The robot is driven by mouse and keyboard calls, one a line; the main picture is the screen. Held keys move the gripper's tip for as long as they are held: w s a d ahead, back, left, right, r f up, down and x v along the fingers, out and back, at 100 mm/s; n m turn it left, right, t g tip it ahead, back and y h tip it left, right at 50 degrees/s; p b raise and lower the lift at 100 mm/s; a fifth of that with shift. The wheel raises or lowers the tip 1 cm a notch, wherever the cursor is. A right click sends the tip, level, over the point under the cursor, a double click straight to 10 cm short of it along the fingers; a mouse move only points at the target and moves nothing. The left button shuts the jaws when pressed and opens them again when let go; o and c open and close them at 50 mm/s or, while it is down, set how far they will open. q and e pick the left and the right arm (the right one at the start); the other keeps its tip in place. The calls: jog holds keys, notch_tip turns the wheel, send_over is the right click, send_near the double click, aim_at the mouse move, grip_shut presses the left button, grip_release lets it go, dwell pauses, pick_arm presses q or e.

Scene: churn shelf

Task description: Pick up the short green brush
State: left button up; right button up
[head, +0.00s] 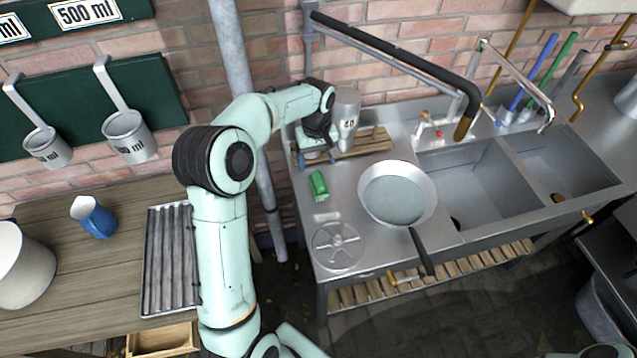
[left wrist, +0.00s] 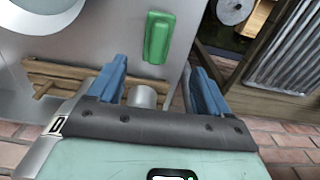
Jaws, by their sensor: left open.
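The short green brush (head: 318,184) lies on the steel counter, left of the round pan. It also shows in the left wrist view (left wrist: 158,38), just beyond the fingertips and roughly centred between them. My left gripper (head: 315,160) is just behind the brush in the head view. Its blue fingers (left wrist: 158,80) are spread apart, and the brush is not between them. A grey cylinder end (left wrist: 142,97) shows between the fingers; I cannot tell what it belongs to. My right gripper is not in view.
A grey labelled container (head: 347,115) stands close beside my left gripper, by a wooden slatted rack (head: 372,141). Long-handled tools (head: 540,72) stand behind the sinks. A vertical pipe (head: 232,50) is near my arm.

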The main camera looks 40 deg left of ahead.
pick_arm(q)
send_over(318, 179)
jog(key=f, duration=0.4)
jog(key=shift+s+a+f, duration=0.1)
jog(key=shift+s+a, duration=0.05)
jog(key=shift+s, duration=0.1)
jog(key=shift+w+d+f, duration=0.1)
jog(key=shift+w+f, duration=0.05)
jog(key=shift+f, duration=1.25)
jog(key=shift+w+d+f, duration=0.1)
jog(key=shift+w+f, duration=0.05)
jog(key=shift+f, duration=1.2)
jog(key=shift+s, duration=0.1)
jog(key=c, duration=1.2)
